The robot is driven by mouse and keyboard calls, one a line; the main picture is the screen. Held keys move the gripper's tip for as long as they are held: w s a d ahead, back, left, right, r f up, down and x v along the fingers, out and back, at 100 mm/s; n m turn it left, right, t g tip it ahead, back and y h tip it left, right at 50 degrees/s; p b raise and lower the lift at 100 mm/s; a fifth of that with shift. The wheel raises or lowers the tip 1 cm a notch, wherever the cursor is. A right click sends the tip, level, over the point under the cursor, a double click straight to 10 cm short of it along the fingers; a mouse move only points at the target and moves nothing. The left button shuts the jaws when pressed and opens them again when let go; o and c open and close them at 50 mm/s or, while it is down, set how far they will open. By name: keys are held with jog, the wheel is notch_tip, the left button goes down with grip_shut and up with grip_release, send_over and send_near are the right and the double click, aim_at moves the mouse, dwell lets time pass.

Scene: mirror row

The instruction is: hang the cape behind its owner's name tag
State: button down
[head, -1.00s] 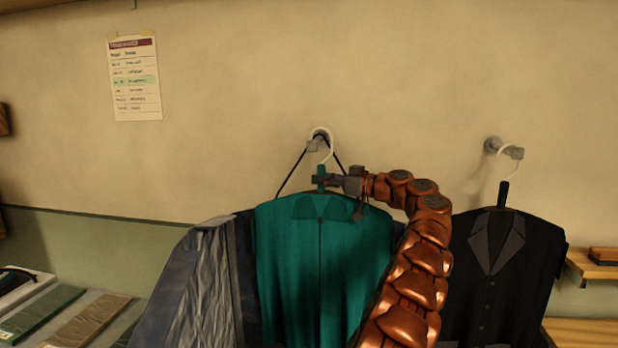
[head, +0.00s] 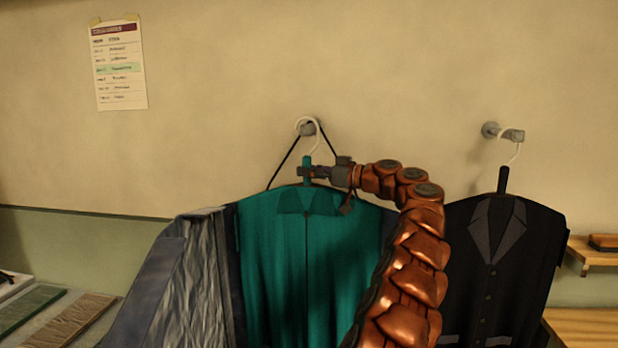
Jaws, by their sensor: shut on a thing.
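A teal garment (head: 270,250) with a collar and a front seam hangs from a hanger with a teal neck and a white hook (head: 315,125). I cannot tell whether it is the cape. My gripper (head: 310,172) is shut on the hanger's neck, just above the collar. The hook is at the left wall peg (head: 306,129); I cannot tell whether it rests on it. A grey-blue garment (head: 185,280) shows behind and left of the teal one, partly hidden. Two black cords run down from the peg behind the teal garment. No name tag is readable.
A black vest (head: 490,260) hangs from the right peg (head: 502,132), close beside my arm. A paper list (head: 118,65) is taped to the wall at upper left. Flat boards (head: 70,318) lie at lower left. A wooden shelf (head: 595,256) is at the right edge.

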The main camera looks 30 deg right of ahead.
jog(key=s+a+b, duration=1.1)
jog(key=s+b, duration=0.2)
jog(key=b, duration=0.3)
jog(key=shift+a+r, duration=0.2)
dwell(1.3)
jog(key=shift+s, duration=0.15)
dwell(1.4)
